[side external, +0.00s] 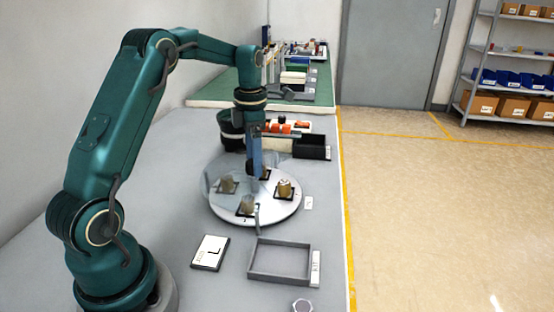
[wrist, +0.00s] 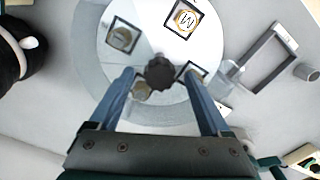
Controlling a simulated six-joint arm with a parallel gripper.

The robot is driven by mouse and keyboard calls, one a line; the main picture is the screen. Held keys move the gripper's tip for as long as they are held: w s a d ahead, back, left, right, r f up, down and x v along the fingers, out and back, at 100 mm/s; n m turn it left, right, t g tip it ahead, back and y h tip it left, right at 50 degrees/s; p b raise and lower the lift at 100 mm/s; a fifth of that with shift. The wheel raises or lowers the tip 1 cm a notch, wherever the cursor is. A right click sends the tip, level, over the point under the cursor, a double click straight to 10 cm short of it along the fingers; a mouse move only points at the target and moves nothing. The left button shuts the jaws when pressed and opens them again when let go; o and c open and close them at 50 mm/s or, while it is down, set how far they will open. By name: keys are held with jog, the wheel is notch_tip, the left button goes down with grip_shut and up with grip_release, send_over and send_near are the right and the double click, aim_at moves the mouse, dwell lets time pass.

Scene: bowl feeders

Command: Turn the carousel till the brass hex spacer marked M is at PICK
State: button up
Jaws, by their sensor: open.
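The round white carousel (side external: 240,218) carries several parts on black square pads. The brass hex spacer marked M (wrist: 185,18) sits on a pad at the top right of the wrist view. By position, it matches the brass part at the carousel's right side in the side view (side external: 284,189). A dark lobed knob (wrist: 160,76) stands at the carousel's centre. My gripper (wrist: 160,82) is open and points down over the centre, a finger showing on each side of the knob. Whether the fingers touch it, I cannot tell. No readable PICK mark shows.
A clear cover (side external: 212,176) stands over the carousel's left part. A small upright post (side external: 257,217) is at the front edge. A black bin (side external: 312,147) is behind.

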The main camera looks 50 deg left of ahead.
jog(key=shift+r, duration=0.15)
jog(key=shift+r, duration=2.45)
jog(key=r, duration=0.1)
jog(key=d, duration=0.1)
jog(key=r, duration=0.1)
jog(key=shift+w+d+r+m+t, duration=0.25)
jog(key=shift+d+r+m+t, duration=0.05)
jog(key=shift+d+r+t, duration=0.1)
jog(key=s+d+r+m+t, duration=0.3)
jog(key=s+d+r+m, duration=0.3)
jog(key=s+d+m, duration=0.4)
jog(key=s+d+f+m+t, duration=0.1)
jog(key=s+d+f+m, duration=0.1)
jog(key=m, duration=0.8)
jog(key=s+d+f+m, duration=0.3)
jog(key=s+f+m, duration=0.2)
jog(key=m, duration=0.6)
jog(key=shift+d+m+t, duration=0.15)
jog(key=shift+m+t, duration=0.15)
jog(key=shift+t, duration=0.1)
